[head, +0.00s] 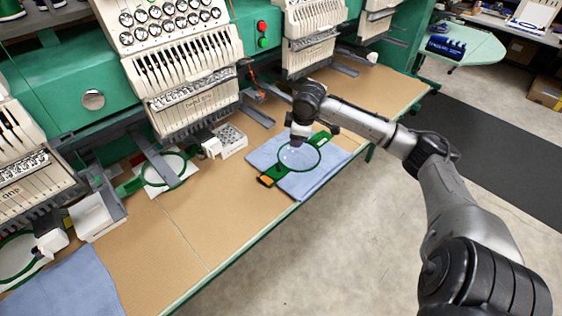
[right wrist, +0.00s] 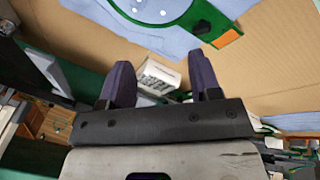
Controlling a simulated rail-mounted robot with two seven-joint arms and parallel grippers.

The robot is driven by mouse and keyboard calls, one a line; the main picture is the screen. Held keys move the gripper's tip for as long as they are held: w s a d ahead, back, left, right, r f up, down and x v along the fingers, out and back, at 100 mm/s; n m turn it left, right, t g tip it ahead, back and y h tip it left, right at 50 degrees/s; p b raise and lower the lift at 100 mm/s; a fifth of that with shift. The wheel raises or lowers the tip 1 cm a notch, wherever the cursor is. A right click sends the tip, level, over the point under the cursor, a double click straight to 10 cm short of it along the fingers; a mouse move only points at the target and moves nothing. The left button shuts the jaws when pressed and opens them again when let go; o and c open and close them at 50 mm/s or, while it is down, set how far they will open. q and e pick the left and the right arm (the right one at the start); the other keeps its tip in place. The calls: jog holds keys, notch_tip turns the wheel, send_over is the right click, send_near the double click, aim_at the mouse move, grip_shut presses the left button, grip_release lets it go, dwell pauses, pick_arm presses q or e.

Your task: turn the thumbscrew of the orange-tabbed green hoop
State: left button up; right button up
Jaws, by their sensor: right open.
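The green hoop with the orange tab (head: 266,181) lies on a folded blue cloth (head: 333,172) near the table's front edge. Clear or pale material fills its ring. In the right wrist view the orange tab (right wrist: 228,38) is at the upper right, with a small dark knob (right wrist: 201,27) beside it, possibly the thumbscrew. My right gripper (head: 297,143) is above the hoop's far side and hides part of it. Its two dark fingers (right wrist: 160,62) are apart with nothing between them, clear of the tab. My left gripper is out of view.
A white compartment box (head: 233,142) stands on the tan table (head: 165,235) left of the hoop. The green embroidery machine (head: 185,55) with its needle heads rises behind. Another green hoop (head: 165,170) is mounted at left.

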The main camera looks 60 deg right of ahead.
aim_at(279, 166)
jog(key=w+a+f+n+y+b, duration=0.1)
jog(key=f, duration=0.2)
jog(key=w+a+f+n+y, duration=0.1)
jog(key=f+y, duration=0.1)
jog(key=f, duration=0.1)
jog(key=a+f+n+y+b, duration=0.1)
jog(key=a+f+n+y, duration=0.1)
jog(key=f, duration=0.2)
jog(key=shift+w+b, duration=0.35)
jog(key=shift+w, duration=0.05)
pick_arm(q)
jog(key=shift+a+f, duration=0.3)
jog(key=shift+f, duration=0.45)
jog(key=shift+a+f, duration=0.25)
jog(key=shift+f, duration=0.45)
pick_arm(e)
jog(key=shift+x, duration=0.85)
jog(key=shift+c, duration=0.4)
